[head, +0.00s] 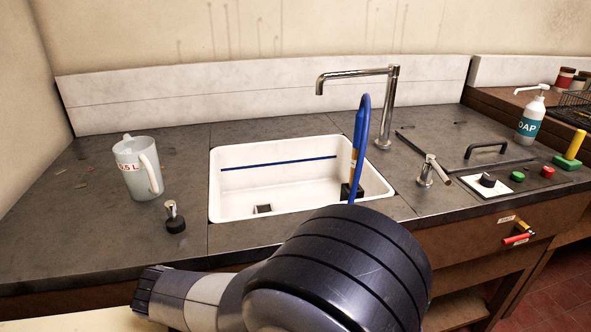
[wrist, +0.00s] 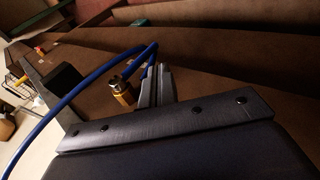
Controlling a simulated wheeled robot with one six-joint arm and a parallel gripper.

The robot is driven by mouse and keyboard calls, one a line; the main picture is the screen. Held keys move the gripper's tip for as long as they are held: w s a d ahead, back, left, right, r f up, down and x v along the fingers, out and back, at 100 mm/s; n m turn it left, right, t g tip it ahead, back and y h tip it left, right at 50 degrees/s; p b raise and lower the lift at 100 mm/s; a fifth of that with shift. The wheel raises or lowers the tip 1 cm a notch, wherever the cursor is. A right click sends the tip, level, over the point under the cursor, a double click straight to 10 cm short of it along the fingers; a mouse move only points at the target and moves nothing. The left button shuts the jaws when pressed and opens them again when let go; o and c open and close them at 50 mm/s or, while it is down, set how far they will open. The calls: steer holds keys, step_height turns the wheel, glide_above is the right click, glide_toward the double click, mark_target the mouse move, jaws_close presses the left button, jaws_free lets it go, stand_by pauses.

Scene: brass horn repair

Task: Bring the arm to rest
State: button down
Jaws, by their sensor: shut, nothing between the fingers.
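In the head view my dark, ribbed arm link fills the lower middle, in front of the sink, and my gripper is hidden behind it. In the wrist view my gripper (wrist: 157,76) shows as two narrow grey fingers side by side, shut and empty. A blue hose (head: 364,115) with a brass-coloured fitting stands in front of the sink's right end. The hose (wrist: 98,72) also loops close beside the fingers in the wrist view, with the brass fitting (wrist: 122,92) just left of them. I cannot tell whether the hose belongs to my arm.
A white sink (head: 225,190) is set in the dark worktop (head: 60,220). A measuring jug (head: 135,168) and a small black-based object (head: 175,222) stand left of it. A tall tap (head: 390,105), lever (head: 426,172), soap bottle (head: 530,120) and control knob (head: 488,180) are right.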

steer(key=p, duration=0.2)
steer(key=w+f+p, duration=0.1)
steer(key=shift+w+d+f+p, duration=0.25)
steer(key=shift+w+d+p, duration=0.05)
steer(key=shift+d+p, duration=0.1)
steer(key=shift+w+p, duration=0.15)
steer(key=shift+p, duration=0.7)
step_height(320, 180, up, 17)
steer(key=s+g+y+p, duration=0.2)
steer(key=y+p, duration=0.5)
steer(key=p, duration=0.1)
steer(key=shift+d+m+p, duration=0.3)
steer(key=shift+d+m, duration=0.1)
steer(key=shift+f, duration=0.1)
